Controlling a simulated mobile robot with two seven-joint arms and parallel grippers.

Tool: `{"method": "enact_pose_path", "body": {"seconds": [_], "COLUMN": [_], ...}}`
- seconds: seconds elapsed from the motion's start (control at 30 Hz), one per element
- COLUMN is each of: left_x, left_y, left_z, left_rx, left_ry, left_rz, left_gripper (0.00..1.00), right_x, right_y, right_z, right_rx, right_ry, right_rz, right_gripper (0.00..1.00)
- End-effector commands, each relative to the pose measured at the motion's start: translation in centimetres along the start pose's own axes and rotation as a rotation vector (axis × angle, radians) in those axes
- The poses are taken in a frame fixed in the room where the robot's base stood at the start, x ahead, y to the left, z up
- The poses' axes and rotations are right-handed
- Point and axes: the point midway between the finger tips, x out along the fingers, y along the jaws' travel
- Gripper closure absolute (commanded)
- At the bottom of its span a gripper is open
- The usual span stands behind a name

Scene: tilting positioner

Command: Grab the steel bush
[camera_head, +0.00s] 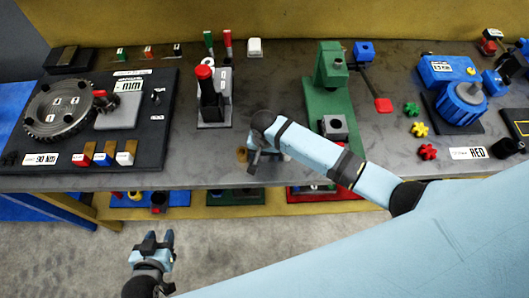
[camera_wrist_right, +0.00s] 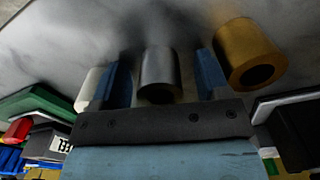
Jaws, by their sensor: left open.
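The steel bush (camera_wrist_right: 158,70) is a grey hollow cylinder in the right wrist view. It stands between the two blue fingers of my right gripper (camera_wrist_right: 163,75), with a gap on each side. That gripper is open. In the head view my right gripper (camera_head: 257,160) is low over the front part of the bench, and I cannot make out the steel bush there. My left gripper (camera_head: 153,246) is open and empty, in front of the bench over the floor.
A brass bush (camera_wrist_right: 249,54) stands close to the right finger in the wrist view, and a white piece (camera_wrist_right: 91,88) is just outside the left finger. The bench (camera_head: 205,170) also carries a green press (camera_head: 330,66), a red-knobbed fixture (camera_head: 210,95) and a blue motor-like unit (camera_head: 461,100).

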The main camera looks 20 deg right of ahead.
Motion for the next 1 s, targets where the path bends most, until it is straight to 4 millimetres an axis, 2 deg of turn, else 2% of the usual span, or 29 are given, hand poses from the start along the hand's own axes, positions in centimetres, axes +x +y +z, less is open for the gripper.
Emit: {"method": "enact_pose_path", "body": {"seconds": [0.03, 0.2, 0.27, 0.53, 0.67, 0.77, 0.87, 1.0], "left_x": [-0.1, -0.2, -0.3, -0.3, -0.3, -0.2, -0.1, -0.1], "left_y": [0.0, -0.1, -0.1, 0.0, 0.0, 0.1, 0.1, 0.0], "left_z": [0.1, 0.0, 0.0, -0.3, -0.2, -0.1, 0.0, 0.0], "left_rx": [0.001, 0.003, 0.004, 0.004, 0.007, 0.012, 0.019, 0.033], "left_ry": [-0.001, -0.001, 0.001, 0.006, 0.006, 0.006, 0.009, 0.015], "left_rz": [0.0, 0.001, 0.001, 0.002, 0.003, 0.004, 0.006, 0.01], "left_gripper": [0.57, 0.57, 0.57, 0.57, 0.57, 0.57, 0.57, 0.57], "right_x": [0.0, 0.0, 0.0, -0.2, -0.9, -2.2, -4.4, -8.8], "right_y": [0.0, 0.0, 0.0, 0.0, -0.1, -0.1, -0.1, -0.1], "right_z": [0.0, 0.0, 0.0, 0.0, -0.1, -0.1, -0.1, -0.1], "right_rx": [0.0, 0.0, 0.0, 0.0, 0.0, -0.001, -0.001, -0.001], "right_ry": [0.0, 0.0, 0.0, 0.001, 0.001, 0.002, 0.003, 0.005], "right_rz": [0.0, 0.0, 0.0, -0.001, -0.002, -0.003, -0.004, -0.007], "right_gripper": [0.42, 0.81, 0.94, 0.94, 0.94, 0.94, 0.94, 0.94]}}
